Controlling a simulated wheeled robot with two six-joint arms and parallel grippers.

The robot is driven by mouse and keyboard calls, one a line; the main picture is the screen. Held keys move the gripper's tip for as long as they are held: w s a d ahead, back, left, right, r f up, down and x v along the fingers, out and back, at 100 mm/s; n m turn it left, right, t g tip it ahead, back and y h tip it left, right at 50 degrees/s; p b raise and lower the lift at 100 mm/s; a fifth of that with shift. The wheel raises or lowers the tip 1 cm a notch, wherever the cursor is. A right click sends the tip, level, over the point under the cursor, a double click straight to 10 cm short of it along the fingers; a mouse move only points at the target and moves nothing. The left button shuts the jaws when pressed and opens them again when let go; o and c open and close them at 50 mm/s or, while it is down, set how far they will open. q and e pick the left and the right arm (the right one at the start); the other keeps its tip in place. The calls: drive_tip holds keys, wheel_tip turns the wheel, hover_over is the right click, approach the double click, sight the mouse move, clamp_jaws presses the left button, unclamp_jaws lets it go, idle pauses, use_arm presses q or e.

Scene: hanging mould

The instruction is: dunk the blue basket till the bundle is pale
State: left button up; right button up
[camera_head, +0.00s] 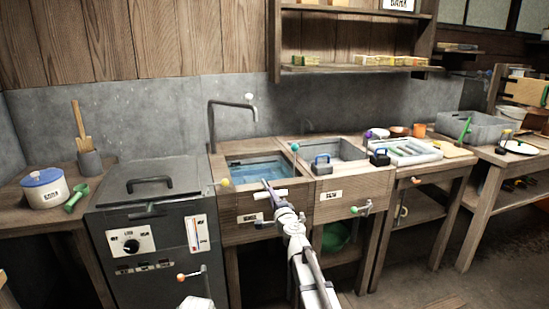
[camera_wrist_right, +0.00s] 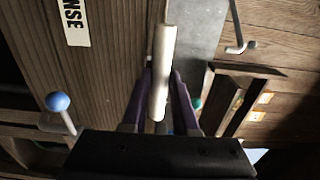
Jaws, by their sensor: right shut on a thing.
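My right gripper (camera_head: 268,187) reaches in over the front of the left, water-filled basin (camera_head: 240,196). It is shut on a pale bar (camera_head: 277,193); in the right wrist view the pale bar (camera_wrist_right: 162,75) sits between the purple fingers. What the bar belongs to is not clear. A small blue handled thing (camera_head: 321,164), possibly the blue basket, stands at the near left of the right basin (camera_head: 352,167), apart from my gripper. No bundle can be made out.
A black handled thing (camera_head: 380,158) stands on the right basin's right edge. A tap (camera_head: 212,125) rises behind the left basin. A dark metal cabinet (camera_head: 150,205) with a dial stands left. A pale tray (camera_head: 405,151) lies right. Knobbed rods stick out around the basins.

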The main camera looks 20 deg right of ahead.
wheel_tip(320, 180, up, 13)
drive_tip(key=p, duration=1.1)
drive_tip(key=shift+w+p, duration=0.15)
drive_tip(key=shift+p, duration=0.25)
wheel_tip(320, 180, down, 15)
drive_tip(key=b, duration=1.5)
drive_tip(key=shift+s+f, duration=0.15)
drive_tip(key=shift+s, duration=0.05)
drive_tip(key=shift+o, duration=0.2)
